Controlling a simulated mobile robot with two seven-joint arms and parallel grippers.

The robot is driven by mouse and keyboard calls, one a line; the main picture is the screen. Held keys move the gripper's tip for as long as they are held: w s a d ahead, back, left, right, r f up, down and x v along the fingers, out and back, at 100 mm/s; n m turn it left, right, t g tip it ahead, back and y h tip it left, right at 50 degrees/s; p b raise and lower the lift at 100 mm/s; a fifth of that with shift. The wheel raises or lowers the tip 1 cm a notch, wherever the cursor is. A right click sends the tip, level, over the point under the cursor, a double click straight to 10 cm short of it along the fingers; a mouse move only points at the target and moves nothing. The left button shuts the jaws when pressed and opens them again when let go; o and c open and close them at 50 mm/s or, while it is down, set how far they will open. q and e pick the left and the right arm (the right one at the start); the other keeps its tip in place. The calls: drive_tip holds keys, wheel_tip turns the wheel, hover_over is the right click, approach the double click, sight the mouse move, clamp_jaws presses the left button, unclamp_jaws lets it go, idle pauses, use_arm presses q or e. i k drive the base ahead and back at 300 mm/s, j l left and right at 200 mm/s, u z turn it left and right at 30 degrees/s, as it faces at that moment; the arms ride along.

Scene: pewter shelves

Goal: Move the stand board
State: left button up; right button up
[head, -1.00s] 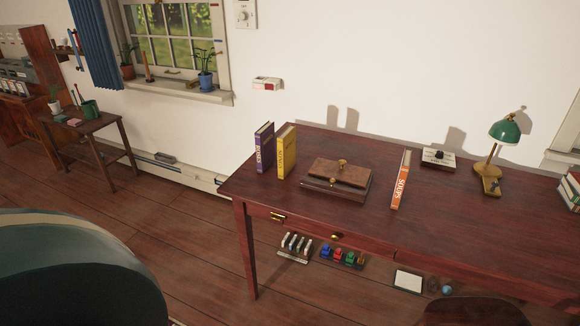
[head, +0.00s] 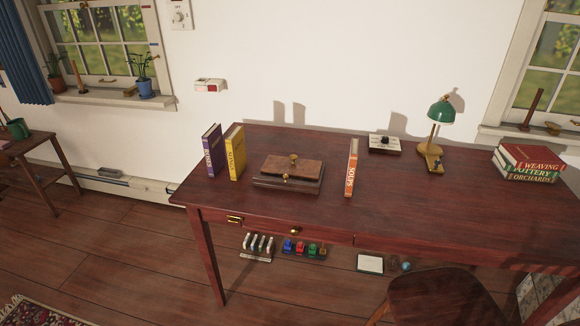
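I cannot tell for sure which thing is the stand board. A brown wooden board-like piece (head: 291,167) with a small brass knob lies on a darker flat base (head: 287,183) on the desk, between the books. A second knob shows at the front of this pair. Neither of my grippers is in the head view.
The dark red desk (head: 420,205) holds a purple book (head: 213,151), a yellow book (head: 236,153), an orange book (head: 351,167), a small switch box (head: 384,144), a green lamp (head: 440,112) and stacked books (head: 530,162). A chair (head: 445,295) stands at its front. The desk's right front is clear.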

sight(309, 169)
drive_tip(key=i+j+z, duration=0.3)
drive_tip(key=z, duration=0.2)
drive_tip(key=i+j+z, duration=0.65)
drive_tip(key=j+z, duration=0.3)
